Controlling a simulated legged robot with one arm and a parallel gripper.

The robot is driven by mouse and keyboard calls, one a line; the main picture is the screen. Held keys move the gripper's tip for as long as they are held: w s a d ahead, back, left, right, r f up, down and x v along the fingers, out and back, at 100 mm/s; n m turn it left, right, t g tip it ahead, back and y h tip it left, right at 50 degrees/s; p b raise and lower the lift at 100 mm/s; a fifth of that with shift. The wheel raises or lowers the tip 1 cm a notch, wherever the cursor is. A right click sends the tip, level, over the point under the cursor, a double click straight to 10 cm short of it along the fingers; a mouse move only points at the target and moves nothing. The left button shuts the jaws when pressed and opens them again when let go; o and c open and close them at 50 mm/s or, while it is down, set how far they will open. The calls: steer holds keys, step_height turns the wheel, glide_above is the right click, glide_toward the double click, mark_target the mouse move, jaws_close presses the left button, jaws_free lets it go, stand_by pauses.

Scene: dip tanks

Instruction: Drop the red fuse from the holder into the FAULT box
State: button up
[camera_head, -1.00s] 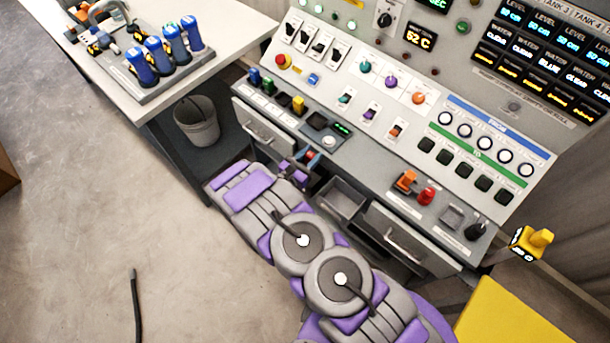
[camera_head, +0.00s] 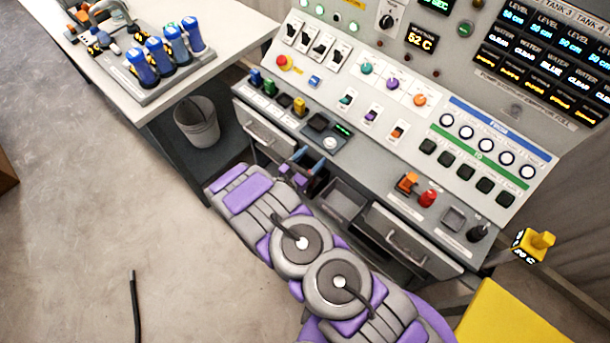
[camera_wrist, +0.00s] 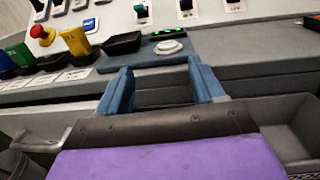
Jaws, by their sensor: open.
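My gripper (camera_head: 307,162) is open and empty in front of the console; its two blue fingers stand apart in the wrist view (camera_wrist: 163,82). No red fuse is visible in either current view. The holder row on the console ledge shows a blue fuse (camera_head: 254,77), a green fuse (camera_head: 269,86) and a yellow fuse (camera_head: 299,105), with an empty black slot (camera_head: 285,100) between green and yellow. An open grey box (camera_head: 343,197) is just right of my gripper. Another dark opening lies below the fingers, its inside mostly hidden. I cannot read which is marked FAULT.
A closed drawer (camera_head: 268,137) is to the left and another handled drawer (camera_head: 400,240) to the right. A red knob (camera_head: 427,198) and an orange switch (camera_head: 407,183) sit on the right ledge. A side table (camera_head: 180,85) and bucket (camera_head: 196,122) stand left.

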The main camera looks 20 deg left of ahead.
steer(key=p+v, duration=0.3)
steer(key=v, duration=1.4)
steer(key=shift+a+f, duration=0.1)
steer(key=shift+a, duration=0.05)
